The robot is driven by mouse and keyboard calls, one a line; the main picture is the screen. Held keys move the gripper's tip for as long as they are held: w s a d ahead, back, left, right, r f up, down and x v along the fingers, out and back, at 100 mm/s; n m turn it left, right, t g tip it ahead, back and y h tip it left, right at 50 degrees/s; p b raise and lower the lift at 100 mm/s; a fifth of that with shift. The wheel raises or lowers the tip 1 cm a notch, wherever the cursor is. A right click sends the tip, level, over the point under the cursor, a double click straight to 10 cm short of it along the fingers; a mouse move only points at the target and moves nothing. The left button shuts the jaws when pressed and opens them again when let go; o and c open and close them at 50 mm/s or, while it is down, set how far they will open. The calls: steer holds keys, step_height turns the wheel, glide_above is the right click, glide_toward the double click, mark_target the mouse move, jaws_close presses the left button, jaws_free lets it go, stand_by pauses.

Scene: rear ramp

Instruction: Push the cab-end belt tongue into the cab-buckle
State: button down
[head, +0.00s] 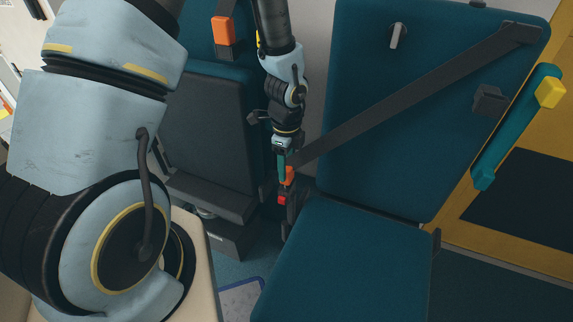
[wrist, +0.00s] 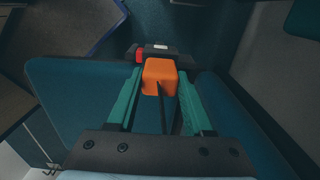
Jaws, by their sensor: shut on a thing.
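My gripper (head: 284,170) points down beside the right-hand seat, its teal fingers closed on an orange belt tongue (head: 290,176). In the wrist view the tongue (wrist: 160,73) sits between both fingers. A dark belt (head: 400,98) runs taut from it across the seat back to the upper right corner. A dark buckle with a red button (head: 282,200) stands just below the tongue at the seat's edge. In the wrist view the buckle (wrist: 157,47) shows right behind the tongue. The tongue hides the slot, so I cannot tell whether the metal is inside it.
The right-hand seat cushion (head: 345,265) is empty. A folded dark seat (head: 205,130) is at the left, with another orange piece (head: 222,31) hanging above it. A teal armrest (head: 515,128) with a yellow block (head: 550,93) is at the right.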

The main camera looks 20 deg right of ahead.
steer(key=shift+f+b, duration=0.3)
steer(key=shift+f, duration=0.15)
steer(key=shift+c, duration=1.1)
jaws_free()
steer(key=shift+r, duration=0.15)
step_height(320, 180, up, 10)
steer(key=shift+r+p, duration=0.25)
steer(key=shift+p, duration=0.45)
steer(key=shift+c, duration=0.3)
